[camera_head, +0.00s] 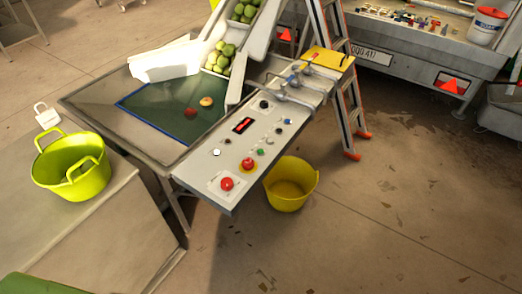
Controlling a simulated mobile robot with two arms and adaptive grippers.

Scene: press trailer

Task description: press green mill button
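The control panel (205,172) is a long grey metal strip along the front of the press table. A red display (242,124) lies farther up. Labels are too small to read, so I cannot tell which machine each button serves. Neither of my grippers shows in the head view.
A yellow bucket (291,184) stands on the floor beside the panel. A lime tub (72,166) sits on a grey surface at left. A ladder (350,98) stands behind the panel's right end. Green apples fill a chute (229,80). Open floor lies at lower right.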

